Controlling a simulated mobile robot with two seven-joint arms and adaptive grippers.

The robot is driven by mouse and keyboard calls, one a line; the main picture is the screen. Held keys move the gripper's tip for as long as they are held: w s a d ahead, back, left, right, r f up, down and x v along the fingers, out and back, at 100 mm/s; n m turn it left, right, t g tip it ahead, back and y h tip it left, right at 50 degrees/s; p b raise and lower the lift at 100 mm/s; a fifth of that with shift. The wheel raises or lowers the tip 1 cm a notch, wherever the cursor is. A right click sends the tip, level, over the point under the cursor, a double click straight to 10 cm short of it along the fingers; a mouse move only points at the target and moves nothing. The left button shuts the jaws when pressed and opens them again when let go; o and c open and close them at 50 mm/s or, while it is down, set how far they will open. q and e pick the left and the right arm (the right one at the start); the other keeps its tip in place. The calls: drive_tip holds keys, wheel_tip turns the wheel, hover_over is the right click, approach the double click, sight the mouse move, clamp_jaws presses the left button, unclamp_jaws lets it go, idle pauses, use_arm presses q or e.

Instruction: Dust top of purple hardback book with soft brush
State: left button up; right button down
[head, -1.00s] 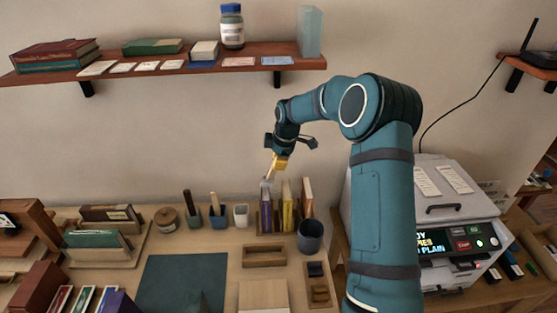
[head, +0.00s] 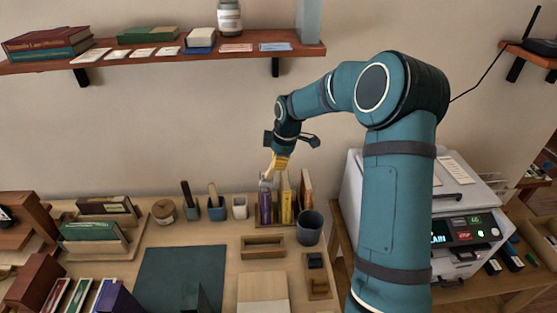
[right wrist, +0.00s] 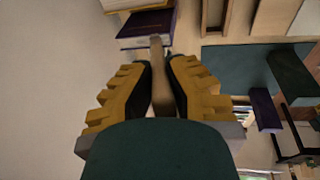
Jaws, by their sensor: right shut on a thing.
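The purple hardback book (head: 265,207) stands upright at the left end of a short row of books, at the back of the table. Its dark purple cover also shows in the right wrist view (right wrist: 143,31). My right gripper (head: 276,168), with yellow fingers, is shut on the brush and hangs just above this book. The brush handle (right wrist: 160,88) runs between the fingers, and its head points down at the book's top (head: 265,182). I cannot tell whether the bristles touch the book. My left gripper is not in view.
A yellow book (head: 286,205) and an orange one (head: 306,193) stand right of the purple book. A dark cup (head: 309,228) stands in front of them, and small pots (head: 216,209) to the left. A wall shelf (head: 180,56) hangs above. A grey machine (head: 465,210) is at the right.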

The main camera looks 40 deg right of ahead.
drive_tip(key=shift+w+p+v, duration=0.2)
drive_tip(key=shift+p+v, duration=0.45)
drive_tip(key=shift+v, duration=0.3)
drive_tip(key=shift+w+p+v, duration=0.25)
drive_tip(key=shift+p+v, duration=0.45)
drive_tip(key=shift+v, duration=0.3)
drive_tip(key=shift+w+p+v, duration=0.2)
drive_tip(key=shift+p+v, duration=0.45)
drive_tip(key=shift+v, duration=0.3)
drive_tip(key=shift+a+r, duration=0.1)
drive_tip(key=shift+r, duration=0.1)
drive_tip(key=shift+w+p+v, duration=0.15)
drive_tip(key=shift+p+v, duration=0.4)
drive_tip(key=shift+v, duration=0.2)
drive_tip(key=shift+w+p+v, duration=0.2)
drive_tip(key=shift+p+v, duration=0.35)
drive_tip(key=shift+v, duration=0.2)
